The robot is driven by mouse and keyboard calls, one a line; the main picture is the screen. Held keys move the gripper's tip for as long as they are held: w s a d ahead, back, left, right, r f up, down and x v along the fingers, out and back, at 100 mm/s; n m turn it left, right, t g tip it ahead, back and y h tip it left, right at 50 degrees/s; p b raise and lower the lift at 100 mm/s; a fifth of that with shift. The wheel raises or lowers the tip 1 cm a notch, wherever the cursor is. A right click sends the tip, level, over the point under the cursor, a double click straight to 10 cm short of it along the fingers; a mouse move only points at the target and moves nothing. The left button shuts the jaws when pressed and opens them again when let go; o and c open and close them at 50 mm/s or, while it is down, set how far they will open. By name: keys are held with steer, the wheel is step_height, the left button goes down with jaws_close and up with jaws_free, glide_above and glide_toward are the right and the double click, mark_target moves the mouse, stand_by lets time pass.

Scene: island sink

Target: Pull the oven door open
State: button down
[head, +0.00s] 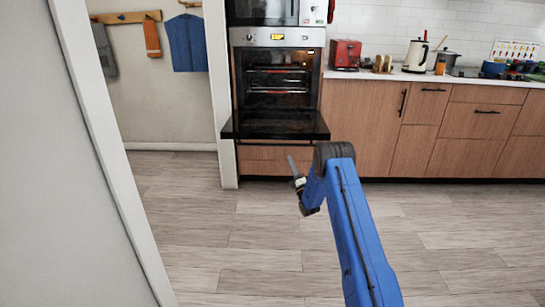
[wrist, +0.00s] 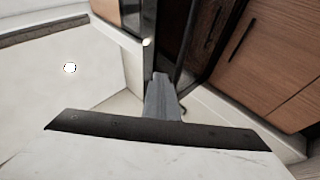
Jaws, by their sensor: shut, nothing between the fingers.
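The oven (head: 277,78) is built into a tall cabinet, with a lit display and racks inside. Its dark oven door (head: 275,126) is folded down and lies about flat, so the cavity is exposed. My gripper (head: 291,160) shows just below the door's front edge in the picture, apart from the door as far as I can see. Its fingers are together and empty. In the wrist view the grey fingers (wrist: 160,82) point toward the cabinet base. The door handle cannot be made out.
A wooden drawer front (head: 262,160) is below the oven. A white wall (head: 70,160) is close on the left. The floor in front is clear.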

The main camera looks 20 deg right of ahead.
mark_target(234, 132)
steer(key=w+a+r+m+g+h, duration=0.1)
steer(key=w+a+m+h, duration=0.3)
steer(key=m, duration=0.7)
steer(key=w+a+r+m+h, duration=0.15)
steer(key=a+m, duration=0.35)
steer(key=m, duration=0.6)
steer(key=w+a+r+m+g+h, duration=0.1)
steer(key=a+r+m+h, duration=0.3)
steer(key=m, duration=0.7)
steer(key=a+f+m+g+h, duration=0.1)
steer(key=a+m+g, duration=0.1)
steer(key=a+m, duration=0.95)
steer(key=a+f+m+g+h, duration=0.15)
steer(key=a+m, duration=0.35)
steer(key=m, duration=1.4)
steer(key=x, duration=1)
steer(key=shift+a+r+y, duration=0.2)
steer(key=shift+y, duration=0.1)
steer(key=shift+w+n, duration=0.15)
steer(key=shift+n, duration=0.1)
steer(key=shift+g+y, duration=0.3)
steer(key=shift+g, duration=0.65)
steer(key=r, duration=0.7)
steer(key=shift+w+r, duration=0.3)
